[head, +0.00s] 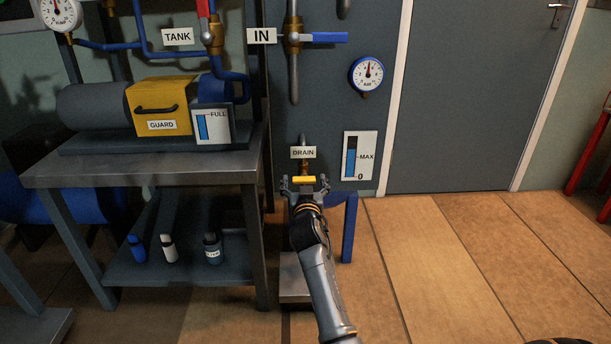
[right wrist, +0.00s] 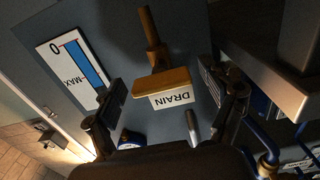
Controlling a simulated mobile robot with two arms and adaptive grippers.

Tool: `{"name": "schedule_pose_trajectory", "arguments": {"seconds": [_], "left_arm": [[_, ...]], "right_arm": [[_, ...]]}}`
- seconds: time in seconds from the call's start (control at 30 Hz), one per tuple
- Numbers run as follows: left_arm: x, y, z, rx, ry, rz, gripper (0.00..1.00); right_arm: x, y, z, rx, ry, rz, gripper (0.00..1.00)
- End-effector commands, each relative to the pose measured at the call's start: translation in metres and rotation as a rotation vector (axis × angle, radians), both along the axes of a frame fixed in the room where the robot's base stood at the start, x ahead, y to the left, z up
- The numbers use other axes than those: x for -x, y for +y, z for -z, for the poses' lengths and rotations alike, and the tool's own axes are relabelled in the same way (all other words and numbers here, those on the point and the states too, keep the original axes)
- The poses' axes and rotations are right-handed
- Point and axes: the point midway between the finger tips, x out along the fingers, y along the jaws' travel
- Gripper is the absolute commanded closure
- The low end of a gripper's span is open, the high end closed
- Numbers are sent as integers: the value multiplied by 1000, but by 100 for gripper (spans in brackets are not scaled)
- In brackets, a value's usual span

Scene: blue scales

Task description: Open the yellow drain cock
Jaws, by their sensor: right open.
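The yellow drain cock (head: 304,179) has a short yellow handle that lies crosswise on a brass stem, below the DRAIN label (head: 303,153). My right gripper (head: 304,186) is just in front of it, with a finger on each side. In the right wrist view the picture is upside down; the yellow handle (right wrist: 162,83) lies between the two open fingers of my right gripper (right wrist: 172,103), with a gap on each side. The DRAIN label (right wrist: 172,100) shows behind the handle. My left gripper is not in view.
A level gauge marked MAX (head: 360,156) is on the panel right of the cock. A metal workbench (head: 190,168) with a yellow guard (head: 160,105) stands on the left. A blue-handled IN valve (head: 320,38) is above.

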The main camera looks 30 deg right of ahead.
Motion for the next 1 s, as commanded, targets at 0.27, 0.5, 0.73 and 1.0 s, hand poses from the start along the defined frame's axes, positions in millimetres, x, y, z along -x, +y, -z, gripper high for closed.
{"name": "schedule_pose_trajectory", "arguments": {"seconds": [0.27, 0.5, 0.73, 1.0], "left_arm": [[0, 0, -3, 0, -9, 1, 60], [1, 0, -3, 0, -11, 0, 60], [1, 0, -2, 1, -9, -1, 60], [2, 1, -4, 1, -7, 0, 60]], "right_arm": [[0, 1, 0, 0, 0, 1, 17], [0, 1, 0, 0, 0, 1, 45], [0, 1, 0, 1, 0, 0, 72], [0, 1, -2, 45, 26, 0, 72]]}}
